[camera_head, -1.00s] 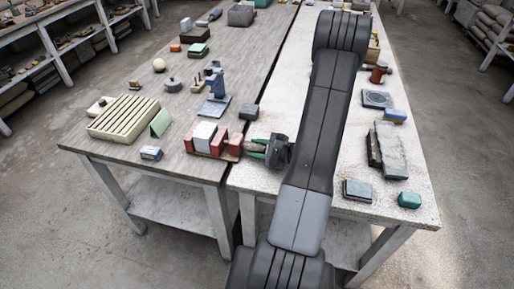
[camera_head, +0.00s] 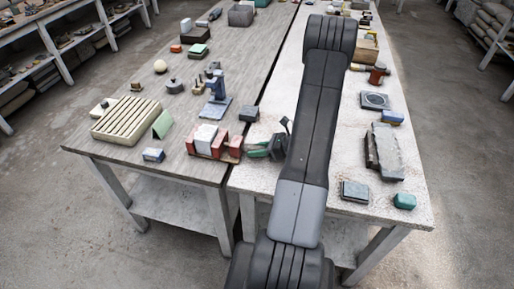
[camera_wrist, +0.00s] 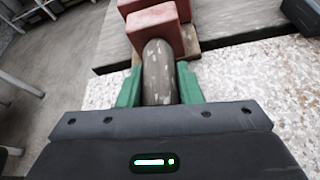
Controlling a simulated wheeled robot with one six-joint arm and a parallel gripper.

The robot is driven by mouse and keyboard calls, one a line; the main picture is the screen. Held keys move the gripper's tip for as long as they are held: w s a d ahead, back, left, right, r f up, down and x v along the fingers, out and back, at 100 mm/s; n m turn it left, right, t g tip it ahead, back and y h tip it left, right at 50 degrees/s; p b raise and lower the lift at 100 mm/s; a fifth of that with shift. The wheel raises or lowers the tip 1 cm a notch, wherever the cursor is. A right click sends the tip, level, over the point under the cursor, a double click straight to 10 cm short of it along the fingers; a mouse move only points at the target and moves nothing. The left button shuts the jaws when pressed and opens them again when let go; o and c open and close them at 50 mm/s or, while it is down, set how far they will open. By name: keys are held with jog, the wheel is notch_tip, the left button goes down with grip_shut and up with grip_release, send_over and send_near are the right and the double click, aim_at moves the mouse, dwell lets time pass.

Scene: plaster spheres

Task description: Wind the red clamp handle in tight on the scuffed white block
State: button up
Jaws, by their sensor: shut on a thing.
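The red clamp (camera_head: 220,145) sits at the right front edge of the grey wooden table, on a thin brown base. The scuffed white block (camera_head: 206,138) stands between its red parts; contact on each side is too small to tell. In the wrist view the red clamp (camera_wrist: 155,22) is at the top, and its handle, a worn grey-brown cylinder (camera_wrist: 160,72), points toward me. My gripper (camera_head: 254,151) reaches it from the right. Its green fingers lie on both sides of the handle, shut on it, in the wrist view (camera_wrist: 158,88). The white block is hidden there.
A dark block (camera_head: 249,114) and a blue stand (camera_head: 216,88) are behind the clamp. A narrow gap separates the grey table from the speckled white table (camera_head: 345,112).

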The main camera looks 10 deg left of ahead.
jog(key=m+g, duration=0.1)
jog(key=m, duration=0.1)
jog(key=shift+m+g+p, duration=0.3)
jog(key=shift+g+p, duration=0.05)
jog(key=shift+g, duration=0.05)
jog(key=shift+w+m+g+y, duration=0.1)
jog(key=shift+m+g+y, duration=0.3)
jog(key=shift+m+g, duration=0.55)
jog(key=shift+m, duration=0.25)
jog(key=o, duration=1)
jog(key=shift+d, duration=0.1)
jog(key=b+v, duration=0.3)
jog(key=v, duration=1)
jog(key=shift+d, duration=0.4)
